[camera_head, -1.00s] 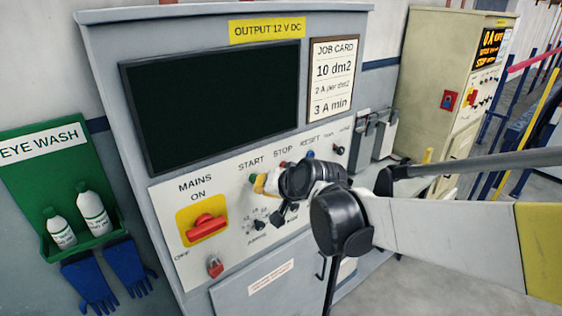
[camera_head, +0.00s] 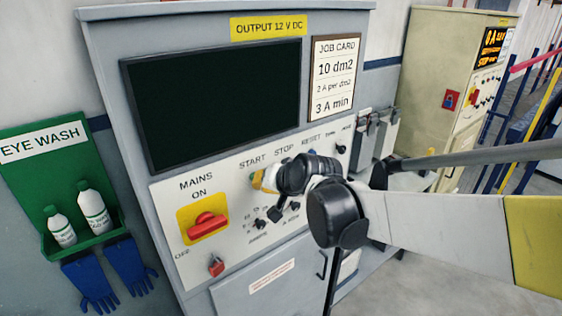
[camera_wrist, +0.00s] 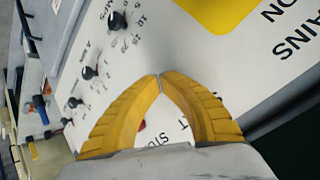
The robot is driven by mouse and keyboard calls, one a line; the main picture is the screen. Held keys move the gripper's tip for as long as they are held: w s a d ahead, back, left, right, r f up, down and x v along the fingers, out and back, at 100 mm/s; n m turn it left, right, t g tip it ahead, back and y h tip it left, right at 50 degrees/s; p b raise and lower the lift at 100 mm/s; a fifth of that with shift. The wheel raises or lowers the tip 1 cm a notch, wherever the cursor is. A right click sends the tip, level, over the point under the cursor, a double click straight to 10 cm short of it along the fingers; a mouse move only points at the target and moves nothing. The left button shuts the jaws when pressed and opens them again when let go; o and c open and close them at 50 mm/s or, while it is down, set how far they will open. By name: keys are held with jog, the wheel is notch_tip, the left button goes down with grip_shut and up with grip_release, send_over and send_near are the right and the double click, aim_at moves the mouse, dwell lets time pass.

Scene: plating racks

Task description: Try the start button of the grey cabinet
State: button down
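The grey cabinet (camera_head: 190,42) stands in the middle of the head view, with a dark screen and a sloping white control panel (camera_head: 180,265). The START label (camera_head: 252,163) is on the panel, left of the STOP label (camera_head: 284,150). My gripper (camera_head: 257,181) is at the panel just below the START label. It hides most or all of the start button, so I cannot tell whether it touches it. In the wrist view, my gripper's yellow fingers (camera_wrist: 160,78) meet at the tips with nothing between them. A small red part (camera_wrist: 141,125) shows behind them.
A red mains switch (camera_head: 207,227) on a yellow plate is left of my gripper. Small black knobs (camera_head: 260,224) lie below it. A red padlock (camera_head: 216,266) hangs low on the panel. A green eye-wash station (camera_head: 20,185) is at left; a beige cabinet (camera_head: 425,75) at right.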

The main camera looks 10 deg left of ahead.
jog(key=shift+w+a, duration=0.2)
jog(key=shift+a, duration=0.05)
jog(key=shift+s+d, duration=0.1)
jog(key=shift+d, duration=0.05)
dwell(0.5)
jog(key=shift+s+d, duration=0.5)
jog(key=shift+d, duration=0.1)
jog(key=s+d, duration=0.3)
jog(key=shift+s+d, duration=0.15)
jog(key=shift+d, duration=0.25)
dwell(0.5)
